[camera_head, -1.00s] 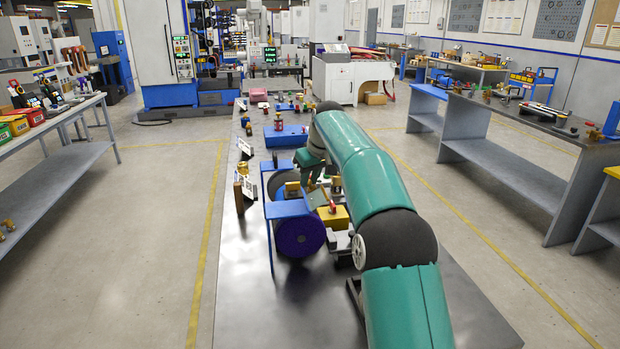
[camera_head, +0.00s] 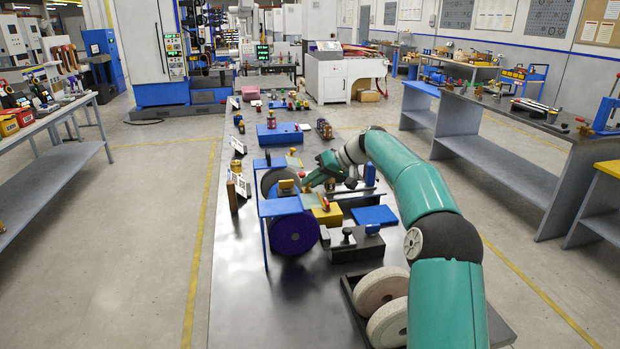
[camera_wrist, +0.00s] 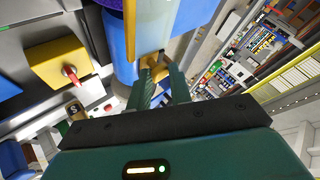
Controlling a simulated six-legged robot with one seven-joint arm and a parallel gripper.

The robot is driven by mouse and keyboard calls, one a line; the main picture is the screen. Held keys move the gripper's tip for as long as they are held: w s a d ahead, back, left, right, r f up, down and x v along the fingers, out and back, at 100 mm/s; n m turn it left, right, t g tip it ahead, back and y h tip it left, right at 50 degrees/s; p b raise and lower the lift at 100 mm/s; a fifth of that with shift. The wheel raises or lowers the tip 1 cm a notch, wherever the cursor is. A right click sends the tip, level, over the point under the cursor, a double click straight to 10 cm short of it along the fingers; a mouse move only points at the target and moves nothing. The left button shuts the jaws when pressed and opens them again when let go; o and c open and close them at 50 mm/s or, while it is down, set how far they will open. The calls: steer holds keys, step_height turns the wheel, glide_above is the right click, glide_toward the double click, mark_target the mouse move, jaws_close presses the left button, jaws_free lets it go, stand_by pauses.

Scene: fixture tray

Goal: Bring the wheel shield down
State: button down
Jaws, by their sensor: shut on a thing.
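A flat blue wheel shield (camera_head: 280,207) lies above the purple wheel; another blue plate (camera_head: 268,163) is by the grey wheel. My gripper (camera_head: 300,186) reaches in from the right and is shut on a brass knob (camera_head: 287,187) between them. Which shield bears the knob is unclear.
Right of the grinder are a dark block (camera_head: 357,246) with a small post, a blue plate (camera_head: 374,215) and two pale stone wheels (camera_head: 382,288). A blue box (camera_head: 280,134) stands farther back. The bench's front left (camera_head: 245,300) is clear.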

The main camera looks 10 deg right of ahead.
steer(key=shift+d+f+m+y, duration=0.15)
steer(key=shift+d+f+y, duration=0.2)
steer(key=shift+y, duration=0.4)
steer(key=shift+d+f+m+y, duration=0.2)
steer(key=shift+f+y, duration=0.25)
steer(key=shift+y, duration=0.3)
steer(key=shift+f, duration=0.1)
steer(key=c, duration=1.3)
jaws_free()
steer(key=v, duration=1.3)
steer(key=shift+s+d, duration=0.35)
